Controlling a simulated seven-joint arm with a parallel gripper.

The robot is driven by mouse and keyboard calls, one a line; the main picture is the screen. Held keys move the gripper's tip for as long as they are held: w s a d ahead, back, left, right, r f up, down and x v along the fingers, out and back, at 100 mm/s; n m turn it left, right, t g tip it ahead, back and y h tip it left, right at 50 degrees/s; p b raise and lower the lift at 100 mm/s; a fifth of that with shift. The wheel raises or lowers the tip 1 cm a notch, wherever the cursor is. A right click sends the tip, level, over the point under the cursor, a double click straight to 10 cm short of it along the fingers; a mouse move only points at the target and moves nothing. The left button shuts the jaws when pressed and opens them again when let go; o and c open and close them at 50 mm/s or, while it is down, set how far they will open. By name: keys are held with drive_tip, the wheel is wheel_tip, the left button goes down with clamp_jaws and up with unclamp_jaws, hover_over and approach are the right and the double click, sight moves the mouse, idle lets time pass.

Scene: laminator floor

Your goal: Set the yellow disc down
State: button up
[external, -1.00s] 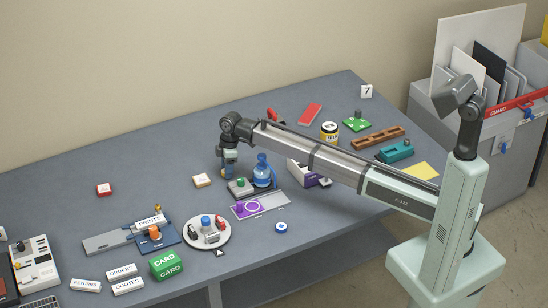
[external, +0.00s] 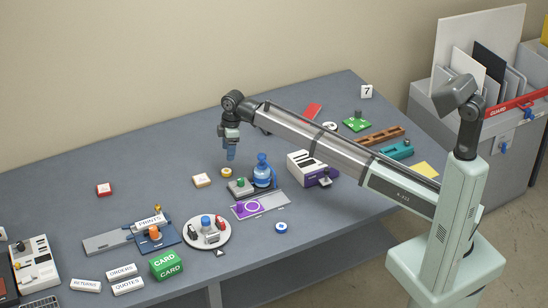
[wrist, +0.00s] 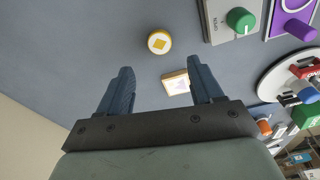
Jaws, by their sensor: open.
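My gripper (external: 231,155) hangs above the disc, fingers pointing down. In the wrist view my gripper (wrist: 158,78) has its two blue fingers spread with nothing between them.
The cream square block (external: 202,180) is just left of the disc. The green-knob block (external: 240,188) and a blue stamp-like device (external: 263,172) stand close on the right. A purple and grey plate (external: 262,204) lies in front.

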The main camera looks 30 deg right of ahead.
drive_tip(key=shift+d+r, duration=0.2)
drive_tip(key=shift+r, duration=1.5)
